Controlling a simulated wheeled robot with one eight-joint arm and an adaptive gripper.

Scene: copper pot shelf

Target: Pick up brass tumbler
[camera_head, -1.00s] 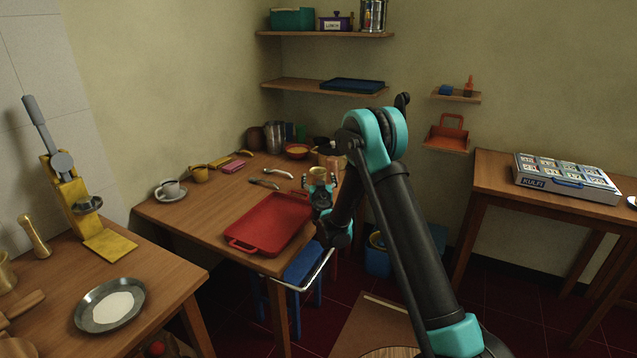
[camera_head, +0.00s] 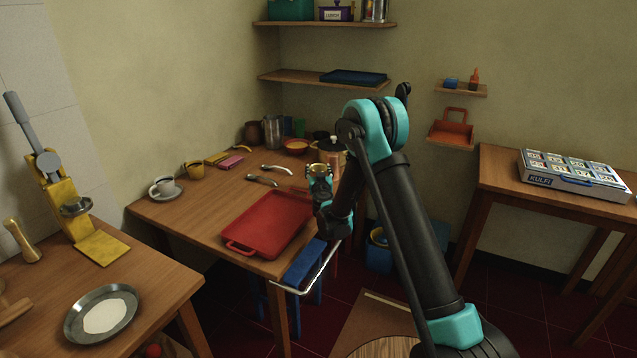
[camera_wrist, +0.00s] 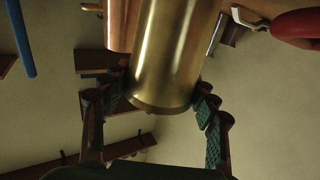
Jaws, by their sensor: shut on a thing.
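The brass tumbler (camera_wrist: 168,65) is a smooth golden cylinder that fills the upper middle of the wrist view. My gripper (camera_wrist: 155,100) has a finger on each side of it, with textured green pads, and is shut on it. In the head view my gripper (camera_head: 320,177) is small, just past the right end of the red tray on the wooden table, with the tumbler's rim (camera_head: 320,168) at its top. My arm hides part of the table behind it. I cannot tell from the head view how high the tumbler is above the table.
The red tray (camera_head: 268,226) lies at the table's front edge. A copper-coloured cylinder (camera_wrist: 121,25) is close beside the tumbler. Shelves (camera_head: 325,80) hang on the back wall.

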